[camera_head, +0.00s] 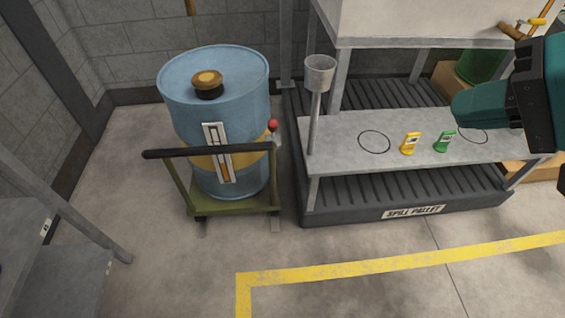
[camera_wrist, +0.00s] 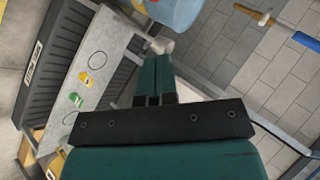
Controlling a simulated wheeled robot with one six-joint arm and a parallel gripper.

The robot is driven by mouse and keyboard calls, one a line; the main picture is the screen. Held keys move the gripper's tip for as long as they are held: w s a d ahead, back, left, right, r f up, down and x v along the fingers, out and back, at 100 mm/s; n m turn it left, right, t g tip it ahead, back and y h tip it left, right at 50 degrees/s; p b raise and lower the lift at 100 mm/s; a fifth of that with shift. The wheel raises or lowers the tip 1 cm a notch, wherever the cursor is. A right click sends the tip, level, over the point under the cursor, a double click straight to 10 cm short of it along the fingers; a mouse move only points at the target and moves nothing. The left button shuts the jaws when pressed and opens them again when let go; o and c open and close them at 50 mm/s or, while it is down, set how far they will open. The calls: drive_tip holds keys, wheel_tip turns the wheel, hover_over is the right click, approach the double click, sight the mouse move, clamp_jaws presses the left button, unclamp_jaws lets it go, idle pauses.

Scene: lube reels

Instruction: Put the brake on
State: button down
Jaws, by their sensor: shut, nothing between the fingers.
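A blue drum (camera_head: 188,92) with a yellow band and a gauge on its front stands on a green cart (camera_head: 245,204) with a black push handle (camera_head: 205,152). A small red knob (camera_head: 272,125) shows at the drum's right side, on what looks like a lever; whether this is the brake I cannot tell. My gripper (camera_head: 456,110) is at the right of the head view, above the grey bench and well apart from the cart. In the wrist view its teal fingers (camera_wrist: 155,60) are together and empty. Part of the drum (camera_wrist: 178,10) shows at the top there.
A grey bench (camera_head: 345,131) with a yellow tag (camera_head: 410,143), a green tag (camera_head: 445,140) and a cup on a post (camera_head: 320,72) stands on the spill pallet (camera_head: 370,214). A metal frame (camera_head: 75,215) is at left. The floor in front of the cart is clear.

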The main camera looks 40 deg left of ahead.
drive_tip(key=w+a+f+m+t+y+b, duration=0.1)
drive_tip(key=w+a+f+m+y+b, duration=0.2)
drive_tip(key=f+b, duration=0.9)
drive_tip(key=w+a+f+m+t+y+b, duration=0.1)
drive_tip(key=w+a+f+m+y+b, duration=0.2)
drive_tip(key=a+f+m+b, duration=0.7)
drive_tip(key=w+a+f+m+t+y+b, duration=0.1)
drive_tip(key=w+a+f+m+y+b, duration=0.2)
drive_tip(key=f+b, duration=1.3)
drive_tip(key=a+m+y, duration=0.3)
drive_tip(key=a, duration=0.1)
drive_tip(key=shift+a+f+m+t, duration=0.25)
drive_tip(key=shift+f+m+t, duration=0.05)
drive_tip(key=shift+f, duration=0.1)
